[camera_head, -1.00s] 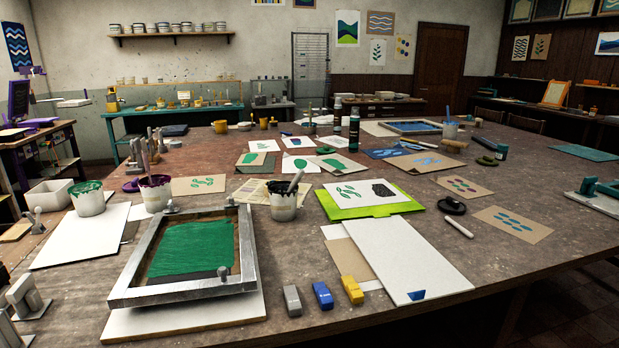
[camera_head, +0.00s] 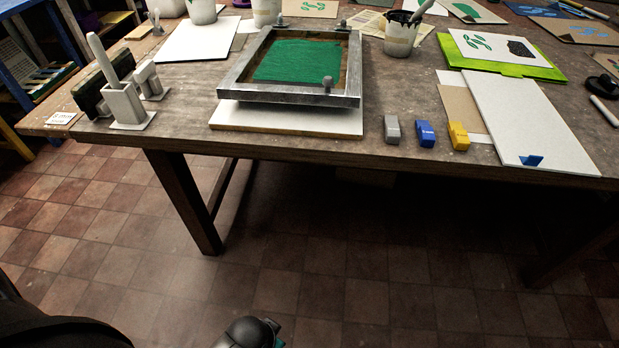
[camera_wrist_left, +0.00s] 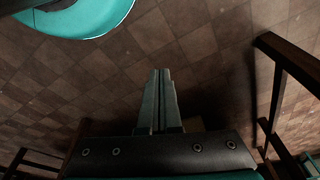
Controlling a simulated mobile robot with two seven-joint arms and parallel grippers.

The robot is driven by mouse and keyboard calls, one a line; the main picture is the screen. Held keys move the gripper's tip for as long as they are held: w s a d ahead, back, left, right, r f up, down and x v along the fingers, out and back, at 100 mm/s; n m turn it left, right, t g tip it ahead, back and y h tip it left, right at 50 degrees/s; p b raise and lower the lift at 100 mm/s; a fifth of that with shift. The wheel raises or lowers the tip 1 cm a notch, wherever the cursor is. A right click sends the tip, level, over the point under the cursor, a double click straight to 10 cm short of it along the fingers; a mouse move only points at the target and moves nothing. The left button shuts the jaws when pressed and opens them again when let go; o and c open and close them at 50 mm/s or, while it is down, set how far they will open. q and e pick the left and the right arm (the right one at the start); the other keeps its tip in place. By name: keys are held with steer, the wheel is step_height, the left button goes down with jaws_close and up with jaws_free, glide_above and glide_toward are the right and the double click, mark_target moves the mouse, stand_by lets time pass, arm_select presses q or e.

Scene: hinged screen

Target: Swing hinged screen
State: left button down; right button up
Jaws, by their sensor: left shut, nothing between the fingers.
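The hinged screen is a grey metal frame (camera_head: 233,82) with a green mesh area (camera_head: 300,61). In the head view neither gripper's fingers show; only a dark rounded part of mine is at the bottom.
The wooden table (camera_head: 180,131) fills the top of the head view. Grey, blue (camera_head: 424,133) and yellow blocks stand right of the screen, beside a white panel (camera_head: 515,115). Grey holders (camera_head: 127,105) stand at left. A table leg (camera_head: 186,200) stands below. The floor in front is open.

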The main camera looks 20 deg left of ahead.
arm_select(q)
steer(key=w+a+r+m+t+y+b, duration=0.3)
steer(key=w+a+r, duration=0.1)
steer(key=w+r, duration=0.35)
steer(key=w+a+r+m+t+y+b, duration=0.2)
steer(key=w+a+r+m, duration=0.15)
steer(key=w+r, duration=0.35)
steer(key=m+t, duration=1.2)
steer(key=m, duration=1.2)
glide_toward(309, 125)
steer(key=shift+w+r+b, duration=0.15)
steer(key=shift+r+b, duration=0.15)
steer(key=shift+r, duration=0.65)
steer(key=shift+w+a+r+m, duration=0.1)
steer(key=shift+w+m, duration=0.15)
steer(key=shift+w, duration=0.3)
steer(key=b+x, duration=0.1)
steer(key=x, duration=0.6)
steer(key=shift+w+a, duration=0.1)
steer(key=shift+w, duration=0.05)
steer(key=shift+w+a+r, duration=0.15)
steer(key=shift+w+r, duration=0.05)
steer(key=shift+w, duration=0.5)
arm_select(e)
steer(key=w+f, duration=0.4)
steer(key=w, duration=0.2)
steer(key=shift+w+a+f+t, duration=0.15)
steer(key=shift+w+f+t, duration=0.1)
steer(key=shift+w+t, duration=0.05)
